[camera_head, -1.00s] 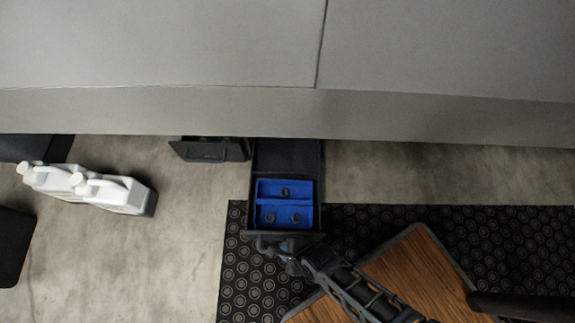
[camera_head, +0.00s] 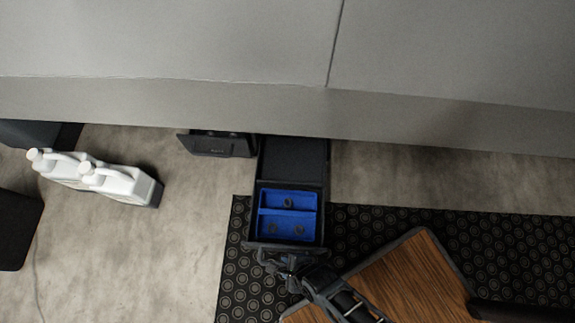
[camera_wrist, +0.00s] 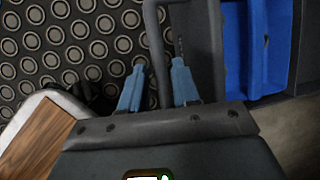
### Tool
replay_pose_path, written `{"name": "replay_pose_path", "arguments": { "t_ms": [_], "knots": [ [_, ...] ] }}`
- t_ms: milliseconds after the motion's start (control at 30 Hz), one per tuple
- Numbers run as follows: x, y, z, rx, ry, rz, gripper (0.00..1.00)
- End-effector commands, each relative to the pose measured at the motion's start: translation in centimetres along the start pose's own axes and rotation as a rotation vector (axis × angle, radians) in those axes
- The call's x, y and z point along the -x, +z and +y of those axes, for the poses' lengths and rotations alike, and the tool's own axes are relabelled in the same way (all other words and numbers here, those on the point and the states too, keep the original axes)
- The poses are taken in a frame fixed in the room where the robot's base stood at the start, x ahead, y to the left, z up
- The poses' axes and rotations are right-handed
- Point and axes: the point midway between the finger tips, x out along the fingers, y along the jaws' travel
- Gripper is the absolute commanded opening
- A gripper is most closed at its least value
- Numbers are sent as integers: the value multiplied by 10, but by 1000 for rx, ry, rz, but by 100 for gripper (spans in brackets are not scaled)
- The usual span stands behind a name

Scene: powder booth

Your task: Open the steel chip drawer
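The steel chip drawer (camera_head: 292,158) is a dark, long drawer standing well out from under the grey cabinet in the head view. A blue divided tray (camera_head: 287,212) with a few small dark round pieces lies in its front part. In the wrist view the drawer's grey bar handle (camera_wrist: 153,30) runs between the two blue fingers of my gripper (camera_wrist: 158,66). The blue tray also shows in the wrist view (camera_wrist: 235,50). In the head view my gripper (camera_head: 285,266) is at the drawer front.
Another dark drawer front (camera_head: 217,144) sticks out just left. White jugs (camera_head: 118,182) stand on the floor farther left. A black studded mat (camera_head: 250,290) lies below the drawer, with a wooden board (camera_head: 410,280) at lower right. The grey cabinet (camera_head: 170,50) fills the top.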

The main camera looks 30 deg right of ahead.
Motion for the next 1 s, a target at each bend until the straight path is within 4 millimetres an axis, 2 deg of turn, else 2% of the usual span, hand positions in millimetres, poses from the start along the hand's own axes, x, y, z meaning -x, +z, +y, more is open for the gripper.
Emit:
{"name": "replay_pose_path", "arguments": {
  "t_ms": [33, 100, 367, 467, 800, 1000],
  "knots": [
    [0, 0, 0, 0, -1, 0, 36],
    [0, 0, -1, 0, -1, 0, 42],
    [2, 0, -1, -1, -2, 0, 42],
    [12, 1, -1, -1, -2, 0, 42],
    [65, 2, 0, -2, -1, 0, 42],
    [78, 0, -1, 0, -1, 0, 42]
  ]
}}
